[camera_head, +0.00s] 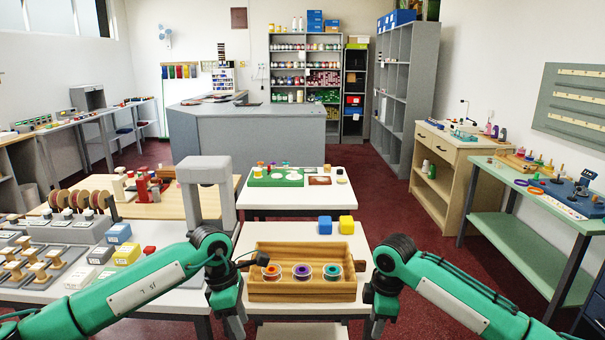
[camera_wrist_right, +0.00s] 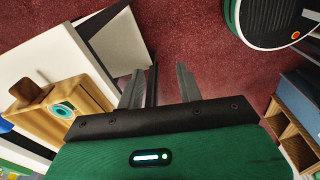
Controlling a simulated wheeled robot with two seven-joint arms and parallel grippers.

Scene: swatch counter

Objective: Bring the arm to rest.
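My left gripper (camera_head: 236,326) hangs low at the left front of the white table, pointing down. Its finger gap cannot be made out. My right gripper (camera_head: 378,327) hangs at the right front, beside the table. In the right wrist view its two fingers (camera_wrist_right: 160,88) stand apart with nothing between them, over the red floor. A wooden tray (camera_head: 300,290) sits on the table between the two grippers.
A grey arch-shaped stand (camera_head: 207,172) rises at the left, near my left arm. A green bench (camera_head: 535,228) is at the right, with open red floor (camera_head: 400,215) before it.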

